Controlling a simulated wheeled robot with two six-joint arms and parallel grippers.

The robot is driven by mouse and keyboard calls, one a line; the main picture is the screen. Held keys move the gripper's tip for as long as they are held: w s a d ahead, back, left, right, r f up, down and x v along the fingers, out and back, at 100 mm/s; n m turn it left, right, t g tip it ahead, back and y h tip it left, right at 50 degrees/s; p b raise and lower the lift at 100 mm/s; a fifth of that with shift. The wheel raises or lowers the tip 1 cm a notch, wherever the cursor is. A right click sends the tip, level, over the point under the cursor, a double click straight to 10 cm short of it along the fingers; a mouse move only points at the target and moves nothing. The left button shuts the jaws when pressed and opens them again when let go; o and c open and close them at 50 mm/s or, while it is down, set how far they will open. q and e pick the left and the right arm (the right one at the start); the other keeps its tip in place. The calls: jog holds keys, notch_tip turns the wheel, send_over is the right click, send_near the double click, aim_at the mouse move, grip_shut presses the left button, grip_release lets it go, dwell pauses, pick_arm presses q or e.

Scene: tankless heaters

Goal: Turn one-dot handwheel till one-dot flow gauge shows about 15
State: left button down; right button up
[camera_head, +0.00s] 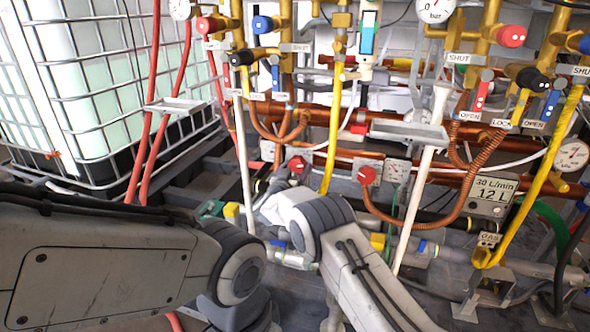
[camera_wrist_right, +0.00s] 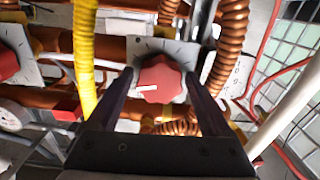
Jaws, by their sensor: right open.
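A red lobed handwheel (camera_head: 297,165) with a white pointer mark is on a pipe at the middle; it also shows in the right wrist view (camera_wrist_right: 160,82). My right gripper (camera_wrist_right: 160,86) is open, its two fingers on either side of this wheel; I cannot tell whether they touch it. A second red handwheel (camera_head: 366,175) is to the right, and shows at the left edge in the wrist view (camera_wrist_right: 7,65). The dots that tell the wheels apart are not readable. A small dial plate (camera_head: 395,172) is beside the second wheel; its reading is too small. My left gripper is out of view.
Yellow, copper and white pipes (camera_head: 247,165) run close around the wheels. A sign (camera_head: 492,195) reads 30 L/min, 12 L. A round gauge (camera_head: 572,155) is at the right. A caged white tank (camera_head: 85,90) stands at the left. Red and blue valve handles (camera_head: 511,36) line the top.

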jog(key=c, duration=1.1)
